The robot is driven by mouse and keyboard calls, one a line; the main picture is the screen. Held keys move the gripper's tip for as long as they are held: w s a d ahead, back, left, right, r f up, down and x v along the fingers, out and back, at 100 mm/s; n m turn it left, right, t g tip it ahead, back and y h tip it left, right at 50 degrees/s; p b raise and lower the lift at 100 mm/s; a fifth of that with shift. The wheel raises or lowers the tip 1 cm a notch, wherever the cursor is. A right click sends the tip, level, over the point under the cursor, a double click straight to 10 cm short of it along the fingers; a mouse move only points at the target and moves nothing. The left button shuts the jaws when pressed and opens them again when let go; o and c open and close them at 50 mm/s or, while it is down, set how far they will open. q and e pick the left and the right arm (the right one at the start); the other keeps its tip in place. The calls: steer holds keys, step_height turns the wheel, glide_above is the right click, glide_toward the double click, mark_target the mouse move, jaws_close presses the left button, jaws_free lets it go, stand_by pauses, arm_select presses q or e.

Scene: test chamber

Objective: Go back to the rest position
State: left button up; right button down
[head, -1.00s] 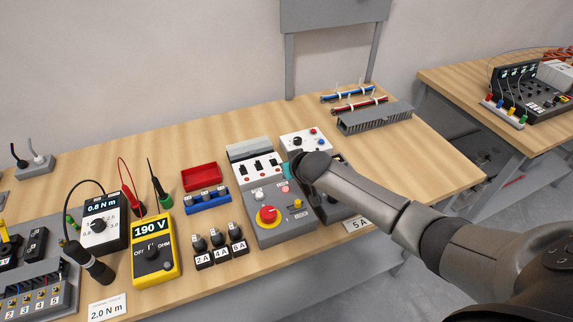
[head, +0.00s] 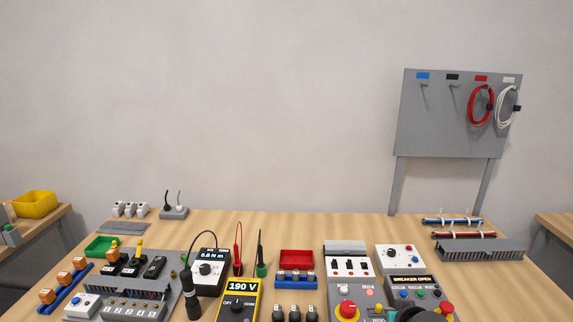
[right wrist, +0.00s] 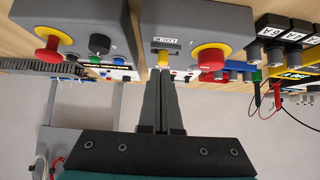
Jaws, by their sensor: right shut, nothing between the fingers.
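My right gripper (right wrist: 161,76) is shut and empty in the right wrist view. Its fingertips are in front of a grey control box (right wrist: 185,20) with a red knob on a yellow disc (right wrist: 211,57) and a small yellow lever (right wrist: 162,57). The fingertips appear close to the lever; I cannot tell whether they touch it. In the head view this box's red knob (head: 347,309) shows at the bottom edge. Only a small grey part of my right arm shows there, at the bottom right. My left gripper is in neither view.
Beside the box is a panel reading "BREAKER OPEN" (head: 412,279). A yellow meter (head: 238,302), a torque tester (head: 207,270) and a red tray (head: 297,260) stand on the wooden bench (head: 330,225). A grey board (head: 440,120) with cable coils rises behind. Clear wall lies above the bench.

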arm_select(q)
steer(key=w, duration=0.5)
arm_select(e)
steer(key=s+a+f+n+g+y, duration=0.25)
steer(key=s+a, duration=0.75)
steer(key=s, duration=0.6)
steer(key=s+d+r+g+h, duration=0.1)
steer(key=s+r+g, duration=0.1)
steer(key=s, duration=0.7)
steer(key=s+r+g+h, duration=0.1)
steer(key=s+r+g, duration=0.1)
steer(key=s, duration=0.7)
step_height(320, 180, down, 28)
steer(key=s+b, duration=0.1)
steer(key=b, duration=0.8)
arm_select(q)
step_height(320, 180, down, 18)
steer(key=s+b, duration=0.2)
steer(key=b, duration=0.7)
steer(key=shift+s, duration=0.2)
arm_select(e)
steer(key=s+d+f+g, duration=0.1)
steer(key=s+f, duration=0.7)
steer(key=f, duration=0.4)
steer(key=s+d+f+g, duration=0.1)
steer(key=s+f, duration=0.7)
steer(key=f, duration=0.5)
steer(key=shift+d, duration=0.3)
